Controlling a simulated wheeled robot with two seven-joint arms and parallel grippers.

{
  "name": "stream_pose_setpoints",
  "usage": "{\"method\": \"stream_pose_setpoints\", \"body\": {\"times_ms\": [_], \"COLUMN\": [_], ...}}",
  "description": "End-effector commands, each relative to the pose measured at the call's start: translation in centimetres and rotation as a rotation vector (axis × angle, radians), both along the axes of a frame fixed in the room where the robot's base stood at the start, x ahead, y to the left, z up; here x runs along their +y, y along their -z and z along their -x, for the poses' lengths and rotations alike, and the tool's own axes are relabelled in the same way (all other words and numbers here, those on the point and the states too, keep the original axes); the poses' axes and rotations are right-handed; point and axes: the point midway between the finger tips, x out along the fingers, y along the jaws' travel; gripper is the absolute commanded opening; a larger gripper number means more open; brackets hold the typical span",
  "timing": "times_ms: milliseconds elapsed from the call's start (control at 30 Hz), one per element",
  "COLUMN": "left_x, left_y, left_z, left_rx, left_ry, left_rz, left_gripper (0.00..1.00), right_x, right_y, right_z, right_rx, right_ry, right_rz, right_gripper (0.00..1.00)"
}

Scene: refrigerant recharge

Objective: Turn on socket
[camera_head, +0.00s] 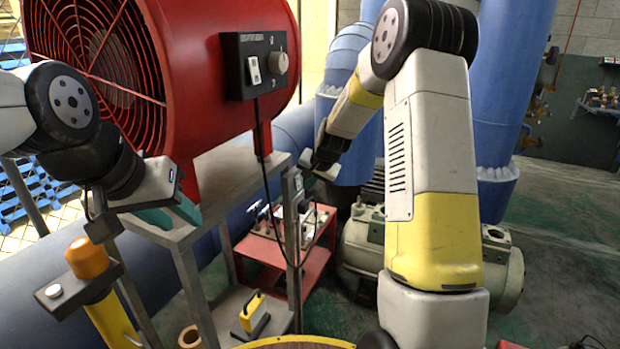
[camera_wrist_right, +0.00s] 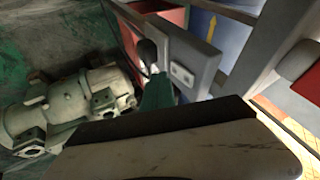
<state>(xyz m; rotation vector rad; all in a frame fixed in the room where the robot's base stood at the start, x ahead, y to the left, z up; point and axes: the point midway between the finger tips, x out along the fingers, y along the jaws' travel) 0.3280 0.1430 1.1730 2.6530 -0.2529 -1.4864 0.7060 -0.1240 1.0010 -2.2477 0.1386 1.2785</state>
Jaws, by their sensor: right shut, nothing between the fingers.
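The socket (camera_head: 297,184) is a small grey unit on the upright post of the metal stand. In the right wrist view the socket (camera_wrist_right: 182,75) shows a pale switch-like part, with a black plug (camera_wrist_right: 147,52) beside it. My right gripper (camera_head: 306,159) is shut and empty, close to the socket. Its green fingertip (camera_wrist_right: 157,92) appears right by the socket face; whether it touches cannot be told. My left gripper (camera_head: 170,213) is at the left over the stand top, by the red fan; its green fingers are partly hidden and their opening is unclear.
A large red fan (camera_head: 185,75) with a black control box (camera_head: 254,66) stands on the metal stand (camera_head: 235,165). A black cable hangs from the box. A red cart (camera_head: 270,252), a grey motor (camera_head: 365,245) and blue pipes (camera_head: 515,70) are close by. Open green floor lies right.

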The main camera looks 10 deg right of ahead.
Motion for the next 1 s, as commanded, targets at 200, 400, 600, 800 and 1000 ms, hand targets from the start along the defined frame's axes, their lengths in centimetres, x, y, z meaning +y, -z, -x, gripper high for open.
{"method": "stream_pose_setpoints", "body": {"times_ms": [200,400,600,800,1000], "left_x": [0.0,0.0,0.0,0.0,0.0], "left_y": [0.0,0.0,0.0,0.0,0.0], "left_z": [0.0,0.0,0.0,0.0,0.0], "left_rx": [0.000,0.000,0.000,0.000,0.000], "left_ry": [0.000,0.000,0.000,0.000,0.000], "left_rz": [0.000,0.000,0.000,0.000,0.000], "left_gripper": [0.36,0.36,0.36,0.36,0.36], "right_x": [1.3,1.4,1.7,1.9,1.9], "right_y": [0.3,0.3,0.5,0.6,0.2], "right_z": [-0.9,-1.0,-1.1,-1.2,-1.2], "right_rx": [0.001,0.001,0.002,0.002,0.001], "right_ry": [0.000,0.001,0.000,0.001,0.001], "right_rz": [0.001,0.000,0.000,0.000,0.000], "right_gripper": [0.00,0.00,0.00,0.00,0.00]}}
